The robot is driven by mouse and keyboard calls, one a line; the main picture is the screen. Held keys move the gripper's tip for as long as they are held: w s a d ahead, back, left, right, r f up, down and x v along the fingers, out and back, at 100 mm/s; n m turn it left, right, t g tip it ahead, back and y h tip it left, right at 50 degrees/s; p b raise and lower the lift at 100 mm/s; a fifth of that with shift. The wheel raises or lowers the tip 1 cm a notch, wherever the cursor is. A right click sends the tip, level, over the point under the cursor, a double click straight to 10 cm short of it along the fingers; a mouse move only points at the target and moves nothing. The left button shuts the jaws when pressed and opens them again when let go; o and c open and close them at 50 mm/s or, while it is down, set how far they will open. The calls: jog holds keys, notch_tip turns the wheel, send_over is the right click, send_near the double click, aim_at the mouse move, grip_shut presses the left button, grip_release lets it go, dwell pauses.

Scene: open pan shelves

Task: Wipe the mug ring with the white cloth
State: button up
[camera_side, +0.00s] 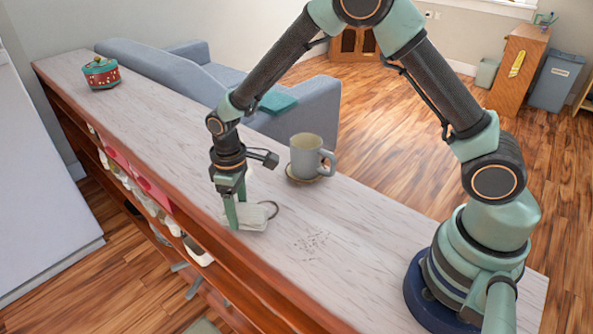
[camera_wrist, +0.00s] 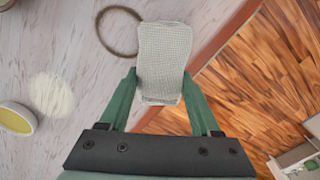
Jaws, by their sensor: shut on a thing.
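The white cloth (camera_side: 254,217) is a folded pad on the front part of the pale wooden shelf top. It fills the space between my gripper's (camera_side: 234,214) fingers, which are shut on it, as the wrist view also shows (camera_wrist: 163,60). My gripper points down, with the cloth at or very near the surface. The mug ring (camera_wrist: 101,30) is a thin brown circle directly beside the cloth, whose edge meets or covers its near side. In the side view only a dark arc of the ring (camera_side: 276,207) shows past the cloth.
A grey mug (camera_side: 304,158) stands on a coaster behind the ring. A white powdery patch (camera_wrist: 52,94) and a yellow-filled round dish (camera_wrist: 14,117) lie left in the wrist view. Dark specks (camera_side: 312,243) mark the top nearer my base. A red-teal pot (camera_side: 101,74) stands far left.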

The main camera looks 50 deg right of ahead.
aim_at(278, 197)
jog(key=shift+f, duration=0.9)
dwell(1.4)
jog(key=shift+d, duration=3.05)
jog(key=shift+d, duration=0.1)
jog(key=shift+d, duration=2.95)
jog(key=shift+a, duration=0.1)
jog(key=shift+a, duration=3)
